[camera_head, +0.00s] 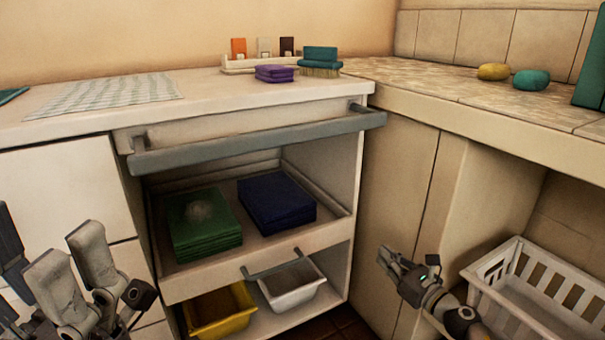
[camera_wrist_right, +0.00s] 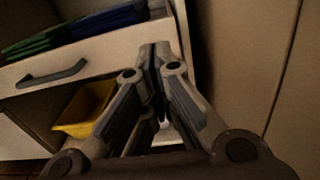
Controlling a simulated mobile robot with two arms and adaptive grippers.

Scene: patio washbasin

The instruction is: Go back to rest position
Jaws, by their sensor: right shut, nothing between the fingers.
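My right gripper (camera_head: 388,258) is low at the right in the head view, in front of the beige cabinet panel and left of the white basket. Its fingers are shut with nothing between them. The right wrist view shows the fingertips (camera_wrist_right: 154,55) together, in front of the pulled-out drawer. My left gripper (camera_head: 68,262) is at the lower left, in front of the white cabinet front. Its grey fingers stand apart and nothing shows between them. Part of it is cut off by the picture edge.
The pulled-out drawer (camera_head: 216,278) holds folded green cloths (camera_head: 205,238) and blue cloths (camera_head: 276,203). Below are a yellow bin (camera_head: 220,312) and a white bin (camera_head: 291,286). A white basket (camera_head: 530,285) stands right of my right gripper. A grey bar handle (camera_head: 255,142) juts out above.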

